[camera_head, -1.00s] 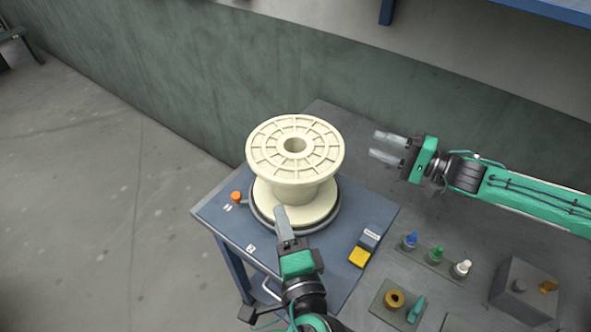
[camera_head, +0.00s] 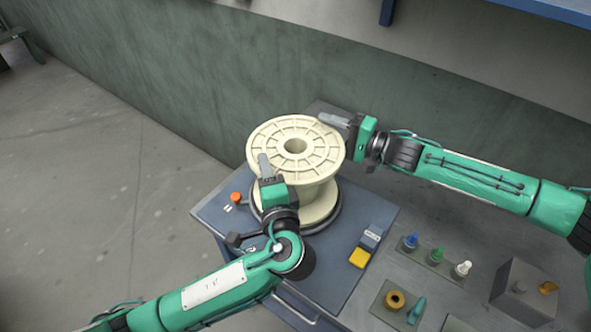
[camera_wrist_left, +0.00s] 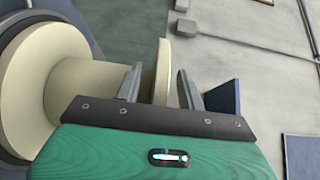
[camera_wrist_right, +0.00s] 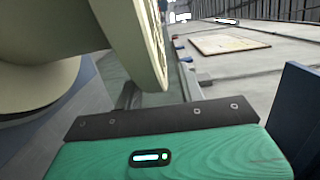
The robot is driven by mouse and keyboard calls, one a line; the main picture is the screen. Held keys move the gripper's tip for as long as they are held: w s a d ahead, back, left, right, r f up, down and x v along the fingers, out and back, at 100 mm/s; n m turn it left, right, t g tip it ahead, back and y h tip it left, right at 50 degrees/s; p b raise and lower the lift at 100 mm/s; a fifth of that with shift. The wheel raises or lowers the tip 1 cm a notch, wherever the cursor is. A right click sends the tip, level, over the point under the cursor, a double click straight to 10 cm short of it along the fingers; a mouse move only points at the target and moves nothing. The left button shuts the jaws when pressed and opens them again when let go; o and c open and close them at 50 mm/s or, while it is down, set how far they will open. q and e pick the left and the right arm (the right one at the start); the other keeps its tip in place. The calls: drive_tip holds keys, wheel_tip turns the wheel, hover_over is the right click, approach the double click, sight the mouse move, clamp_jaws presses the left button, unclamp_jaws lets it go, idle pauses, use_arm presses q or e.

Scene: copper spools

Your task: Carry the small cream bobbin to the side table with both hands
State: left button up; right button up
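The cream bobbin (camera_head: 312,190) stands upright on a dark round base (camera_head: 262,222) on the blue side table (camera_head: 220,215). My left gripper (camera_head: 265,165) is at the near left of the bobbin's upper flange. In the left wrist view its open fingers (camera_wrist_left: 158,88) stand on either side of the flange rim (camera_wrist_left: 162,70), with a gap on the right. My right gripper (camera_head: 335,120) is at the far right of the same flange. In the right wrist view the flange edge (camera_wrist_right: 150,45) lies between its parted fingers (camera_wrist_right: 158,92).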

use_arm(q)
clamp_jaws()
use_arm(e)
clamp_jaws()
use_arm(q)
drive_tip(key=shift+r, duration=0.15)
use_arm(e)
drive_tip(key=shift+r, duration=0.2)
